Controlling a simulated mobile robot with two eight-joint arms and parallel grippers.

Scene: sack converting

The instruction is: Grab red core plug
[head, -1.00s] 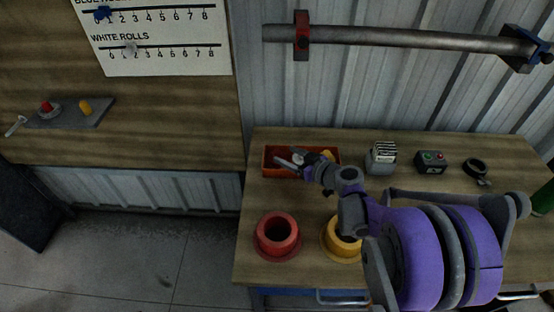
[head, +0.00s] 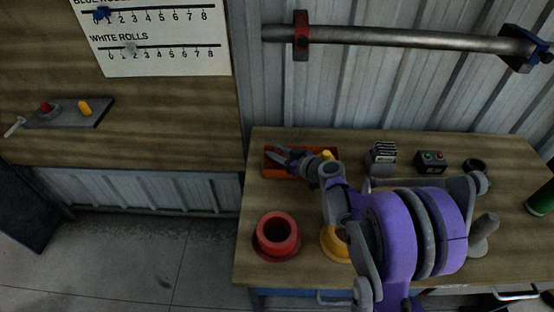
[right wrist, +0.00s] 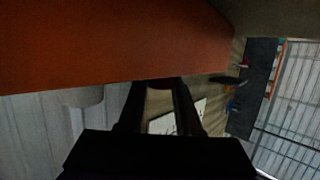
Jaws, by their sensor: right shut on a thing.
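My right gripper (head: 277,156) is at the left part of the orange-red tray (head: 300,174) on the table. Its jaws are shut on a small dark red piece, which I take to be the red core plug; it shows between the fingers in the right wrist view (right wrist: 160,84). The fingers hide most of it, and I cannot tell whether it still touches the tray. In that view a wide orange-red surface, likely the tray, fills the top. A yellow plug (head: 326,155) shows at the tray's right part, partly behind my wrist. My left gripper is not in view.
A red flanged ring (head: 277,235) and a yellow one (head: 335,244), partly behind my arm, stand at the table's front. A card holder (head: 382,158), a button box (head: 430,161) and a tape-like roll (head: 474,165) stand at the back right. A bar (head: 410,36) runs above.

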